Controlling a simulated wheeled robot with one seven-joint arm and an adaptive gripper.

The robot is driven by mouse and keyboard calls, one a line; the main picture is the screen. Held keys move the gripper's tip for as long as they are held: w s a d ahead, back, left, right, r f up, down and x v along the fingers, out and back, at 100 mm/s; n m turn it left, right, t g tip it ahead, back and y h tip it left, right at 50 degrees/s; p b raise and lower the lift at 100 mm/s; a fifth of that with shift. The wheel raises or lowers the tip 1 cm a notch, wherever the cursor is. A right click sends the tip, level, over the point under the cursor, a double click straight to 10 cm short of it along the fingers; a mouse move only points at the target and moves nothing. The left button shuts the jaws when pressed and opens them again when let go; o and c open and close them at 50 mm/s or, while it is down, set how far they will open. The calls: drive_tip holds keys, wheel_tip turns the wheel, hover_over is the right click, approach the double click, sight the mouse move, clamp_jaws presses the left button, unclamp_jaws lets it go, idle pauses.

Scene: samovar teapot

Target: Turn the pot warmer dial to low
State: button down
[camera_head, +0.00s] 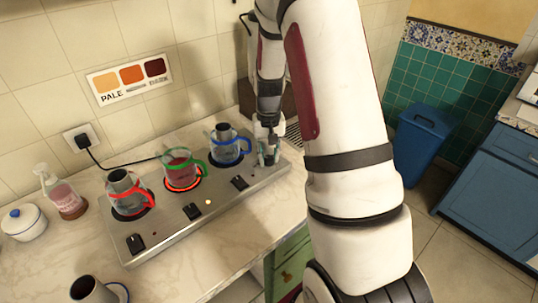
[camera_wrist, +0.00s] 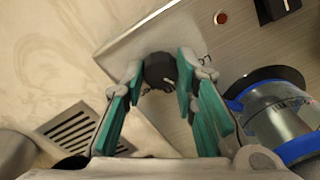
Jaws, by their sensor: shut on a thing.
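The pot warmer (camera_head: 225,211) is a long metal plate on the counter with three round burners. The pot warmer dial (camera_wrist: 158,68) is a dark round knob near the plate's end, with a small light mark beside it on the plate. I cannot read its setting. My gripper (camera_wrist: 162,78) has its teal fingers closed on the dial from both sides. In the head view, my gripper (camera_head: 267,152) is at the right end of the pot warmer, and the dial is hidden there.
Red-handled (camera_head: 125,192), green-handled (camera_head: 180,168) and blue-handled (camera_head: 228,145) glass pots stand on the burners; the middle burner glows red. The blue-handled pot is close beside my gripper. Black switches (camera_head: 191,211) line the front. A slotted drain grate (camera_wrist: 83,132) lies beside the plate.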

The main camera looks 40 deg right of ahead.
sight(268, 158)
drive_tip(key=n+p, duration=0.1)
drive_tip(key=n, duration=0.5)
drive_tip(key=shift+n, duration=0.3)
idle(0.4)
drive_tip(key=c, duration=1.3)
unclamp_jaws()
wheel_tip(268, 158, up, 12)
